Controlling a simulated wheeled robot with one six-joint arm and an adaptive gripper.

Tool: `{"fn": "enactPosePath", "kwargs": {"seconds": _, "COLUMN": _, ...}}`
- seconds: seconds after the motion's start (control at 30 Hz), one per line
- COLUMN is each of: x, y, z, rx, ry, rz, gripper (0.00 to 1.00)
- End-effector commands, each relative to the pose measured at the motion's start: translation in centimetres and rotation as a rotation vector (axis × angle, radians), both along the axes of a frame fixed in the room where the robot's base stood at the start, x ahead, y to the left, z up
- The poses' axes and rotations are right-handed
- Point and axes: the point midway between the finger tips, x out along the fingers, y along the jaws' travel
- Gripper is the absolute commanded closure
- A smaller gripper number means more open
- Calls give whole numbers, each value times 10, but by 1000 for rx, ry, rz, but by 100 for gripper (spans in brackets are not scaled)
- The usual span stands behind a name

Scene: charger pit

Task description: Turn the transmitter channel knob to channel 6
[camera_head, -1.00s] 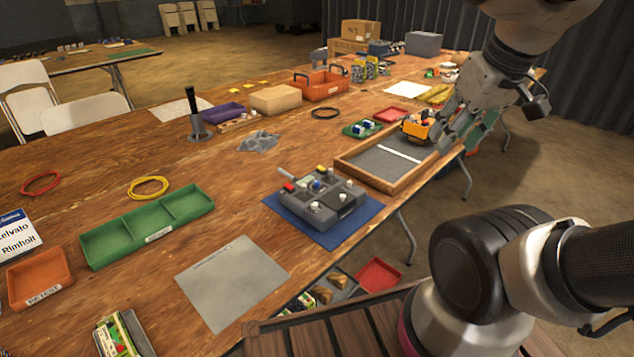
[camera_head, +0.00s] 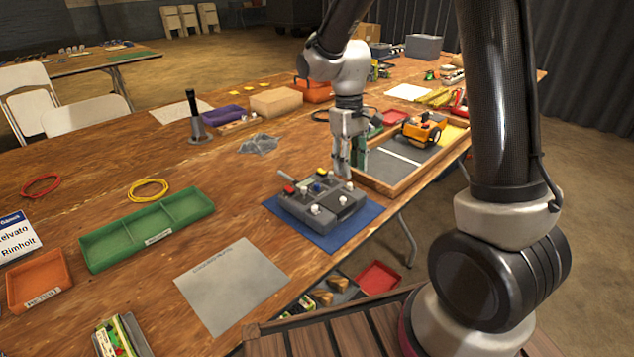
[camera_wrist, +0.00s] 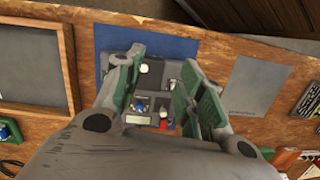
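The grey transmitter (camera_head: 336,214) lies on a blue mat (camera_head: 292,226) near the table's front edge. It carries white knobs, small red, yellow and blue parts, and a lever at its far left corner. Which knob selects the channel cannot be told, and no channel marking is readable. My gripper (camera_head: 350,172) points down above the transmitter's far right edge. The wrist view shows my gripper (camera_wrist: 163,62) open, with green-padded fingers apart above the transmitter (camera_wrist: 160,84). Nothing is held; the fingers hide parts of the box's sides.
A wooden-framed tray (camera_head: 400,186) with an orange vehicle (camera_head: 424,130) stands close to the right of the transmitter. A grey sheet (camera_head: 232,285) and a green divided tray (camera_head: 148,228) lie to the left. The table between the transmitter and green tray is clear.

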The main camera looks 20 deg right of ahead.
Motion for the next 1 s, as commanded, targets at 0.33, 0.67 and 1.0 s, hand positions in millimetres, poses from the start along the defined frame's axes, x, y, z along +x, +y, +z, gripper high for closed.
{"fn": "enactPosePath", "kwargs": {"seconds": 0.33, "x": 125, "y": 50, "z": -56, "rx": 52, "ry": -117, "rz": 310, "gripper": 61}}
{"fn": "enactPosePath", "kwargs": {"seconds": 0.67, "x": 126, "y": 50, "z": -90, "rx": 59, "ry": -127, "rz": 385, "gripper": 61}}
{"fn": "enactPosePath", "kwargs": {"seconds": 1.0, "x": 126, "y": 50, "z": -132, "rx": 59, "ry": -129, "rz": 383, "gripper": 61}}
